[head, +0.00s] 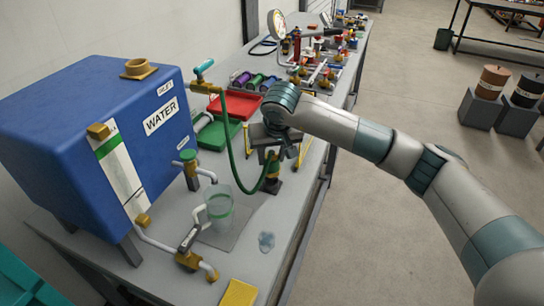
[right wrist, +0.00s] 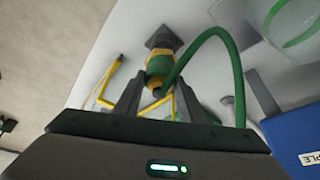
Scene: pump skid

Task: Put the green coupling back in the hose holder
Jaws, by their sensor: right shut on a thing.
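The green coupling (head: 272,169), with a brass-coloured body, is upright at the end of the green hose. The hose (head: 231,150) loops down from the brass tap on the blue water tank. My right gripper (head: 268,155) points down from above and is shut on the coupling, which shows between its fingers in the right wrist view (right wrist: 159,66). A small dark block (head: 272,187), apparently the hose holder, is directly below the coupling. Its dark square top or base also shows in the right wrist view (right wrist: 164,38). I cannot tell whether the coupling is seated in it. My left gripper is not in view.
The blue water tank (head: 100,130) stands at left. A beaker (head: 220,212) stands by the lower tap, with a clear puddle (head: 266,242) and a yellow sponge (head: 239,292) nearby. Red (head: 237,104) and green (head: 219,135) trays lie behind. Thin yellow bars (head: 303,150) stand beside the gripper.

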